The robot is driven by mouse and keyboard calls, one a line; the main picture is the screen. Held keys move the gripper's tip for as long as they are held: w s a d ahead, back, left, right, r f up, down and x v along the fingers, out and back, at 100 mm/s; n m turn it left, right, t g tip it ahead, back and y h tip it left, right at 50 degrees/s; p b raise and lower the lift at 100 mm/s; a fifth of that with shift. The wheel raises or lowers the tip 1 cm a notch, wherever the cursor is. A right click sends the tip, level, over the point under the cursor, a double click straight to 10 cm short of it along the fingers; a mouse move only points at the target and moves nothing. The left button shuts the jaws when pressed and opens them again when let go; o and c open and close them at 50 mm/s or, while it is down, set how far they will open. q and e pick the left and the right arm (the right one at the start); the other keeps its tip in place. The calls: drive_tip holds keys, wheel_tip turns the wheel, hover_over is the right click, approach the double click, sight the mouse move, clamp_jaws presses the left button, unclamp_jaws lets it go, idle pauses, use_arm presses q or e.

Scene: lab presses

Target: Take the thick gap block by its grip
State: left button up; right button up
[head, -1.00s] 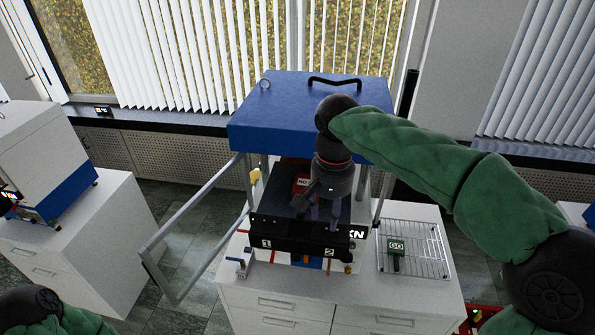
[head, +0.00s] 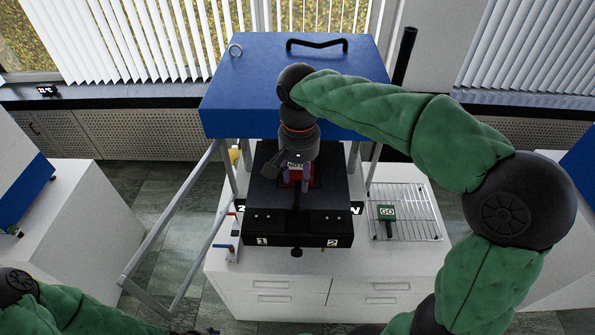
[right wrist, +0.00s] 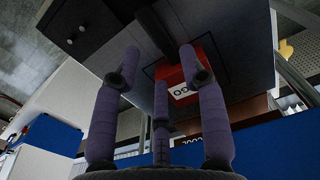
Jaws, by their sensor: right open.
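The right wrist view shows the purple fingers (right wrist: 160,66) spread around the near end of the red block (right wrist: 172,76) and the dark bar (right wrist: 155,30); contact cannot be told. Thickness cannot be compared.
The press has a blue top (head: 290,85) just behind my right arm, and metal posts. An open framed door (head: 165,225) swings out at the left. The wire rack (head: 418,215) stands right on the white cabinet (head: 270,270). The plate's front edge is marked 1 and 2.

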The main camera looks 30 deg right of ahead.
sight(300, 190)
drive_tip(key=shift+s+f, duration=0.1)
drive_tip(key=shift+f, duration=0.25)
wheel_tip(300, 190, down, 4)
drive_tip(key=shift+d+f, duration=0.1)
drive_tip(key=shift+f, duration=0.05)
clamp_jaws()
